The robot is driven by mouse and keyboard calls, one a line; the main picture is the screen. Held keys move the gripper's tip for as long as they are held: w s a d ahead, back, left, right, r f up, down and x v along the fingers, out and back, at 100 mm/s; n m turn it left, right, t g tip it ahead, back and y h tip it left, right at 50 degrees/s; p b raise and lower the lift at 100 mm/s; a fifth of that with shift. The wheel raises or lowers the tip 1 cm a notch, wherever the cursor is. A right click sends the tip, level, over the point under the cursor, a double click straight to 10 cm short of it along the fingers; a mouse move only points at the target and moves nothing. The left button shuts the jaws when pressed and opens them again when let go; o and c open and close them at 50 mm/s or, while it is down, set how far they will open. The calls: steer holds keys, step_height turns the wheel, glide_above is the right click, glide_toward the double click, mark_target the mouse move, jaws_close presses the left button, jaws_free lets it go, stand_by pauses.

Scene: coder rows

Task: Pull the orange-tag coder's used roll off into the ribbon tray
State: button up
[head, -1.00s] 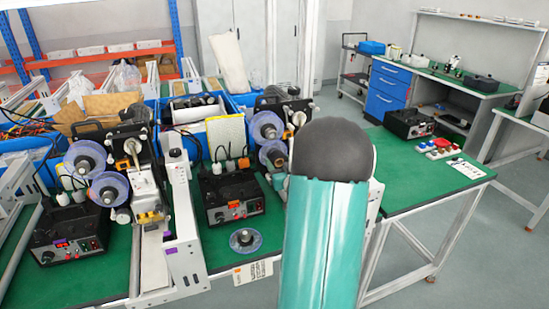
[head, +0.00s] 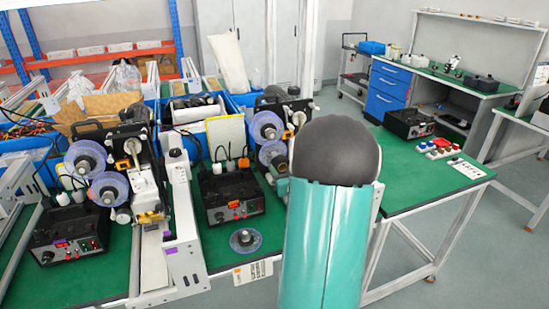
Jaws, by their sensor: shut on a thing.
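Two coders stand on the green bench in the head view. The left coder (head: 127,150) shows two clear blue-rimmed reels, an upper one (head: 84,159) and a lower one (head: 108,188). The right coder (head: 297,112) also shows two reels, an upper one (head: 266,126) and a lower one (head: 272,153), and is partly covered by my teal arm. A small orange patch shows on the control box (head: 232,196) between them; I cannot tell which coder it tags. I cannot make out which container is the ribbon tray. My gripper is out of sight.
A loose reel (head: 245,240) lies flat near the bench's front edge, beside a printed card (head: 253,271). Another control box (head: 66,236) stands at the left. Blue bins (head: 193,113) stand behind the coders. The right bench (head: 425,182) is largely clear in front.

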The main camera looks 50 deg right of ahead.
steer(key=v, duration=0.3)
stand_by(0.6)
